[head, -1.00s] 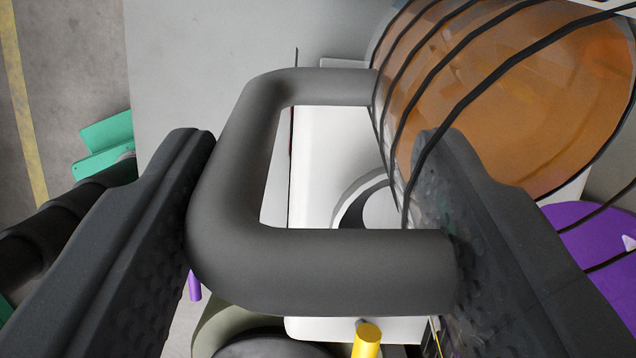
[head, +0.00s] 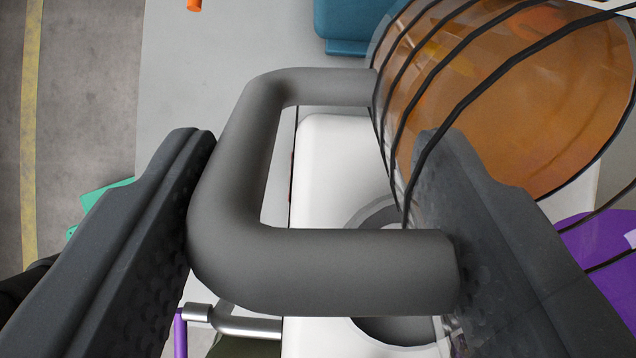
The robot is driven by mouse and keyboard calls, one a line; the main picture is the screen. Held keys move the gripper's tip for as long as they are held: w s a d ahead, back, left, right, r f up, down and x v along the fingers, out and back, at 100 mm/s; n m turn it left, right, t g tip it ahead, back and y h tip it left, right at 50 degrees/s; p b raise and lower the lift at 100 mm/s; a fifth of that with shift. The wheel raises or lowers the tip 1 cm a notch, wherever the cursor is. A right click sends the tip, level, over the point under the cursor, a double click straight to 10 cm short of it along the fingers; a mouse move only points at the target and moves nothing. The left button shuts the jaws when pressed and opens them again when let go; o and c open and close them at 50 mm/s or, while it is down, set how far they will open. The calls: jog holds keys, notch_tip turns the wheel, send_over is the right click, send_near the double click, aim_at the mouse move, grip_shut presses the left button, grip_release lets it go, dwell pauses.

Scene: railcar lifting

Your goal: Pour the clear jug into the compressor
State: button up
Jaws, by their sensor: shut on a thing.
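The clear jug (head: 500,110) shows at the upper right. It has black lines around its wall, orange liquid inside and a dark grey handle (head: 330,268). My gripper (head: 322,185) is shut on the handle, with one finger at its left side and the other at its right end, by the jug wall. Below the jug is a white body with a grey-rimmed round opening (head: 362,222), probably the compressor (head: 328,165). The jug and handle hide part of this opening. I see no liquid running out.
A teal block (head: 355,28) lies at the top, behind the jug. A purple round thing (head: 590,235) is at the right. A metal pipe (head: 245,327) and a green part (head: 95,195) are at lower left. Grey floor with a yellow line (head: 30,130) runs along the left.

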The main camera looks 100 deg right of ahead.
jog(key=y, duration=0.1)
jog(key=y+b, duration=0.1)
jog(key=shift+d+f+t+y, duration=0.2)
jog(key=shift+f+t+y, duration=0.1)
jog(key=shift+f+t, duration=0.1)
jog(key=shift+s+d+f+t+y+b, duration=0.1)
jog(key=shift+d+f+t+y+b, duration=0.4)
jog(key=shift+b, duration=1.5)
jog(key=shift+s+a+f+g+y+b, duration=0.2)
jog(key=shift+y+b, duration=0.55)
jog(key=shift+b, duration=1.2)
jog(key=shift+w+d+f+t+y+b, duration=0.1)
jog(key=shift+f+t+y+b, duration=0.4)
jog(key=shift+b, duration=1.5)
dwell(0.4)
jog(key=shift+r, duration=0.25)
